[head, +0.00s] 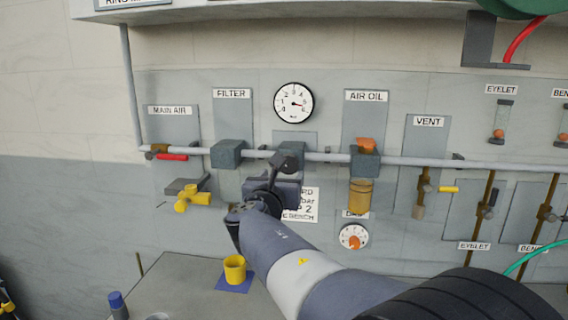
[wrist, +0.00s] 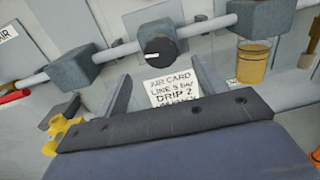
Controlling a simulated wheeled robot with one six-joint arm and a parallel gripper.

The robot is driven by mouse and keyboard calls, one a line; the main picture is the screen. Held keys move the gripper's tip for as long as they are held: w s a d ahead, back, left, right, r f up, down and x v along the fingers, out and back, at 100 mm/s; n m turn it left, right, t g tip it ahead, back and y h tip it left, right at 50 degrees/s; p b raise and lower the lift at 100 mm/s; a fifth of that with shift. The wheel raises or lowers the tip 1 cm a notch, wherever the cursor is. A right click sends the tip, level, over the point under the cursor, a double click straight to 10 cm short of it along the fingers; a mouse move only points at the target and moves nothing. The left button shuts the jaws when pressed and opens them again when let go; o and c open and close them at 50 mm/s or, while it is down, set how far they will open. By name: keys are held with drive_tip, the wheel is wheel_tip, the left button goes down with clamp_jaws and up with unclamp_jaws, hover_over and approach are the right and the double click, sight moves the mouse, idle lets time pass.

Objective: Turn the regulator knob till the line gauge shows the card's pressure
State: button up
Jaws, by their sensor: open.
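The regulator knob (wrist: 158,42), dark and round with a short white mark, sits on a grey block on the pipe in the wrist view. My gripper (wrist: 160,68) is open, its two fingers apart and empty, with the knob just beyond and between the tips. In the head view my gripper (head: 283,172) covers most of the regulator. The round white line gauge (head: 293,103) is above it; its needle points right and slightly down, near 5, too small to read exactly. The white air card (wrist: 172,88) reads line 5 bar, drip 2; in the head view it is partly hidden.
The filter block (head: 229,153) is left of the regulator, the air oil unit with amber bowl (head: 361,196) right of it. Yellow valve handle (head: 190,199) and red lever (head: 172,157) are at left. A yellow cup (head: 235,269) stands on the bench below.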

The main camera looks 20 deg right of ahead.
sight(288, 166)
drive_tip(key=p+x, duration=0.1)
drive_tip(key=x, duration=0.7)
drive_tip(key=shift+d, duration=0.1)
drive_tip(key=shift+c, duration=0.2)
drive_tip(key=c, duration=0.9)
